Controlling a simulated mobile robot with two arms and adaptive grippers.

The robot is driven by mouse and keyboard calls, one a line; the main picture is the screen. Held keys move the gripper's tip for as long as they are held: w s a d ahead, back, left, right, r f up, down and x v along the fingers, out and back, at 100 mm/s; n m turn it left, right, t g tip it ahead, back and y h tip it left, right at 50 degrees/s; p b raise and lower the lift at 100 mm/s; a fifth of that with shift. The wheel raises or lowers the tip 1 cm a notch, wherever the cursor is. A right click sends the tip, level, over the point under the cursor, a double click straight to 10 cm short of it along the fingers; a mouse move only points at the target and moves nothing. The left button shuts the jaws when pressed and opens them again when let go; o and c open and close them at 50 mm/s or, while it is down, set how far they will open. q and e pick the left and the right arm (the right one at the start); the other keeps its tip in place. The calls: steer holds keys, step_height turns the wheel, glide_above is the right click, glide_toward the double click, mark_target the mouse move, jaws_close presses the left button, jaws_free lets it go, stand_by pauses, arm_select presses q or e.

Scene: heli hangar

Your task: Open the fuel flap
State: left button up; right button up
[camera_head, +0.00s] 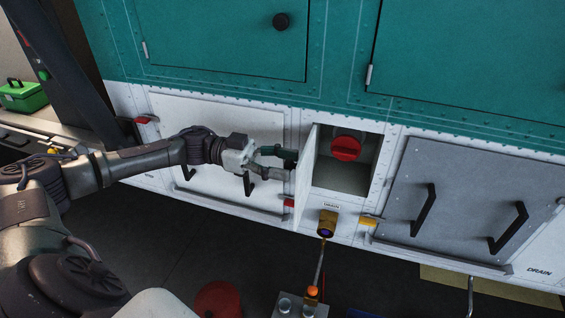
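The fuel flap (307,172) is a small white door on the lower white side panel, near the middle of the view. It stands swung out to the left, seen nearly edge-on. Behind it is an open recess (345,180) with a red round cap (346,148) inside. My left gripper (273,169) is just left of the flap, with its dark fingers spread apart and nothing seen between them. Whether a fingertip touches the flap's outer face cannot be told. My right gripper is out of view.
A white panel with black handles (187,168) lies behind my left arm; a grey panel (432,195) with handles is at right. A yellow-brown drain fitting (327,224) sits below the recess. A red round object (217,299) and a grey box (300,305) stand on the floor.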

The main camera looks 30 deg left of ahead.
arm_select(q)
steer(key=v, duration=1.2)
stand_by(0.5)
